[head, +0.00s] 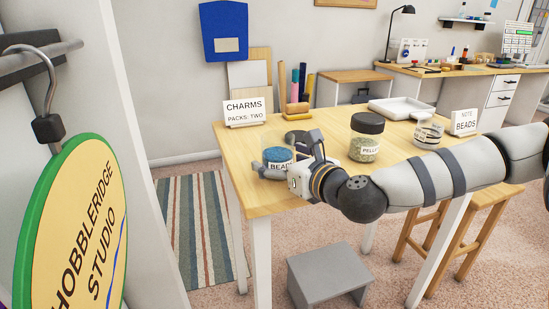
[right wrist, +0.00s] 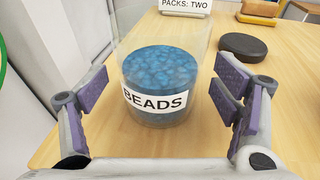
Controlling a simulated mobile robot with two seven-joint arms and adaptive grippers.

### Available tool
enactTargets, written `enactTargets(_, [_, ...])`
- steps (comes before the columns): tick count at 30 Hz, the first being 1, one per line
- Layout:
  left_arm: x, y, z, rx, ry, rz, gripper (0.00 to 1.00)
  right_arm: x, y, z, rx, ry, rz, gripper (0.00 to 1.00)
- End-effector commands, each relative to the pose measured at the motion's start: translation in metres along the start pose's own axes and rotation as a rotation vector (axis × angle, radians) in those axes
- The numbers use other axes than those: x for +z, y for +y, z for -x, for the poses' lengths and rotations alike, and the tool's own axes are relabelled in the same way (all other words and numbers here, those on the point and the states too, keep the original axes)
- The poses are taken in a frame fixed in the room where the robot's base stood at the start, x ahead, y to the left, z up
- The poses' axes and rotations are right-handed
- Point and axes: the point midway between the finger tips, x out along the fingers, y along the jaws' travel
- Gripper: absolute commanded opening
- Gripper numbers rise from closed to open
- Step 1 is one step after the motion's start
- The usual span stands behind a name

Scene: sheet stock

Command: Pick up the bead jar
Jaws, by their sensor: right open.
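The bead jar (head: 276,158) is a clear jar with blue beads and a white BEADS label. It stands upright on the wooden table (head: 240,160) near the left end. It also shows in the middle of the right wrist view (right wrist: 160,80). In the head view the right gripper (head: 288,166) hides part of the jar's right side. My left gripper is not in view.
A dark round lid (right wrist: 243,46) lies behind the jar. A black-lidded pellet jar (head: 366,145) stands to the right, close to my right arm. A glass jar (head: 428,133), a NOTE BEADS card (head: 464,123), a white tray (head: 402,108) and a CHARMS card (head: 245,112) are also on the table.

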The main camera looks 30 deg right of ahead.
Motion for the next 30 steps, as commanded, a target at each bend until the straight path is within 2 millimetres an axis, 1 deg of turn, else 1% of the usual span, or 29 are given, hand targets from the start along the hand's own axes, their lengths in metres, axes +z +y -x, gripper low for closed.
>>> enactTargets(1, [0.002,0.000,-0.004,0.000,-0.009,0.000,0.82,-0.004,0.000,-0.008,0.000,0.005,0.003,0.82])
enactTargets(3, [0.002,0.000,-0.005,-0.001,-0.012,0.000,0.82,-0.003,0.000,-0.014,0.001,0.004,0.001,0.82])
enactTargets(9, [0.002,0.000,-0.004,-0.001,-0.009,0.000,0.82,-0.001,0.000,-0.015,0.000,0.001,-0.001,0.82])
enactTargets(10, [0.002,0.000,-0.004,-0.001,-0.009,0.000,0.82,-0.001,0.000,-0.015,0.000,0.001,-0.001,0.77])
enactTargets(11, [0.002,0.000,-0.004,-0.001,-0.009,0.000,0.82,-0.001,0.000,-0.015,0.000,0.001,-0.001,0.70])
enactTargets(12, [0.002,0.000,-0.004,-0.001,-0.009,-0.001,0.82,-0.001,0.000,-0.015,0.000,0.001,-0.001,0.61])
enactTargets(14, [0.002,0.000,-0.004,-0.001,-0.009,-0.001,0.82,-0.001,0.000,-0.015,0.000,0.002,-0.001,0.48])
enactTargets(15, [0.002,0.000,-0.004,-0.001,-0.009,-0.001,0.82,-0.001,0.000,-0.015,0.000,0.002,0.000,0.39])
enactTargets(18, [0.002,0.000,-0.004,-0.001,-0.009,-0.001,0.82,-0.001,0.000,-0.015,0.000,0.002,0.000,0.20])
enactTargets(26, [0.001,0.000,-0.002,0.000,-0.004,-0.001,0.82,0.003,0.000,-0.014,0.000,-0.001,0.000,0.20])
enactTargets(29, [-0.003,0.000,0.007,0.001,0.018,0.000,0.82,0.015,-0.001,-0.011,0.000,-0.006,0.000,0.20])
enactTargets(30, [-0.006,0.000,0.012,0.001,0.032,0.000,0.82,0.022,-0.001,-0.008,0.000,-0.010,0.000,0.20])
